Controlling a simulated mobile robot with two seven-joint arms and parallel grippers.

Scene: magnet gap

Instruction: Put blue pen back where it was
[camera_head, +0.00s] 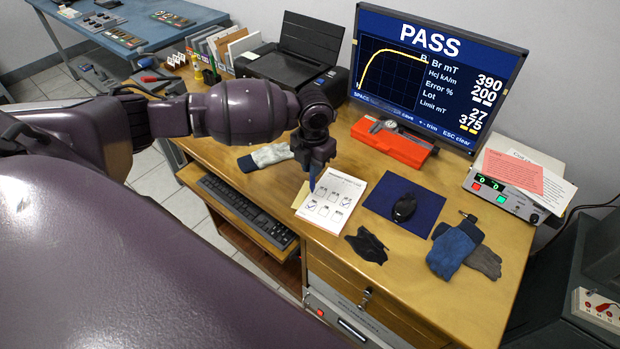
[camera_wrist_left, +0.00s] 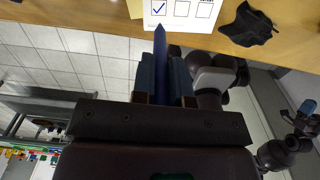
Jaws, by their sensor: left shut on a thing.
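My left gripper (camera_head: 313,168) is shut on the blue pen (camera_wrist_left: 160,48), which sits between its two fingers in the left wrist view. In the head view the pen's lower end (camera_head: 312,183) points down, over the left part of a white sheet (camera_head: 338,212) with printed boxes. One box (camera_wrist_left: 159,8) bears a blue tick in the wrist view. I cannot tell whether the tip touches the paper. A dark part with blue ends at the right of the wrist view looks like my right gripper (camera_wrist_left: 304,112); its jaws are unclear.
A yellowish paper (camera_head: 300,196) lies beside the sheet. A grey glove (camera_head: 266,157), black cloth (camera_head: 367,245), blue mat (camera_head: 385,212) with a mouse, and blue glove (camera_head: 452,250) lie around. A monitor (camera_head: 435,75), red case (camera_head: 390,142) and printer (camera_head: 285,70) stand behind. A keyboard (camera_head: 245,210) sits below.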

